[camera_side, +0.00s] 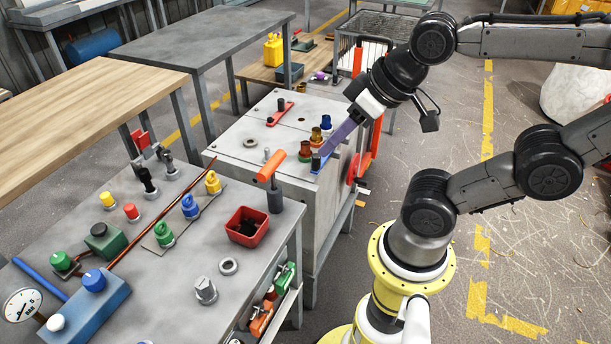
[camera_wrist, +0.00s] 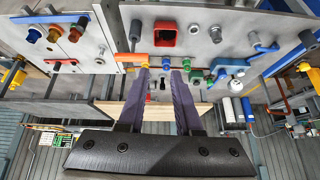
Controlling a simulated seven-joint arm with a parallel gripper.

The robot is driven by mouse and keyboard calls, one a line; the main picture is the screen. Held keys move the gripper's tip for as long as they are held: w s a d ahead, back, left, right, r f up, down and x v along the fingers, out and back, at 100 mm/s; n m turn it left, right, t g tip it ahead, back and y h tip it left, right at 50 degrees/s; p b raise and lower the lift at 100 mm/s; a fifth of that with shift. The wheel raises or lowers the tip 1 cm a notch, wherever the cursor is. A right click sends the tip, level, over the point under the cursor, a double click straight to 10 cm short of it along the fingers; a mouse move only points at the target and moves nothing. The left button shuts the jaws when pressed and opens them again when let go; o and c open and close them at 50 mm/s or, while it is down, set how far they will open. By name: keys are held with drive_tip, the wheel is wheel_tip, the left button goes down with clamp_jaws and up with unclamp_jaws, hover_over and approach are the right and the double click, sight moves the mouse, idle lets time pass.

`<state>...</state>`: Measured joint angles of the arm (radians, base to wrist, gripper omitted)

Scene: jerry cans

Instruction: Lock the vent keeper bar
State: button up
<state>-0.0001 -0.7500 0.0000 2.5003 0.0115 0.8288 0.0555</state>
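My gripper (camera_side: 325,150) has purple fingers and appears over the right edge of the grey cabinet top in the side view. In the wrist view the fingers (camera_wrist: 162,72) stand apart with nothing between them. A blue bar (camera_wrist: 50,18) lies along the cabinet edge in the wrist view. In the side view only a blue piece (camera_side: 316,163) shows beside the fingers, which hide the rest. A red-orange bar (camera_side: 280,115) with dark knobs lies farther back; it also shows in the wrist view (camera_wrist: 61,62). No label shows which bar is the vent keeper.
Blue, orange and brown caps (camera_side: 305,149) stand on the cabinet (camera_side: 232,149) near my fingers. An orange-handled post (camera_side: 273,190) rises at the near bench's edge, beside a red tray (camera_side: 262,219). Coloured valves and knobs crowd that bench.

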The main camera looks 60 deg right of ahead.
drive_tip(key=w, duration=0.1)
drive_tip(key=w+m+t, duration=0.1)
drive_tip(key=w, duration=0.1)
drive_tip(key=shift+w+a+r+m+t, duration=0.3)
drive_tip(key=shift+w+r+m+t, duration=0.05)
drive_tip(key=shift+r+m+t, duration=0.05)
clamp_jaws()
drive_tip(key=w+d+f+m+t+h, duration=0.1)
drive_tip(key=w+d+f+m+h, duration=0.1)
drive_tip(key=w+d+f+m, duration=0.45)
drive_tip(key=s+d+f+m+g+h, duration=0.3)
drive_tip(key=s+d+f+m, duration=0.5)
drive_tip(key=d+f, duration=0.3)
drive_tip(key=shift+s+d+f+m+g+h, duration=0.2)
drive_tip(key=shift+d+f+m+g+h, duration=0.2)
drive_tip(key=shift+m+g, duration=0.3)
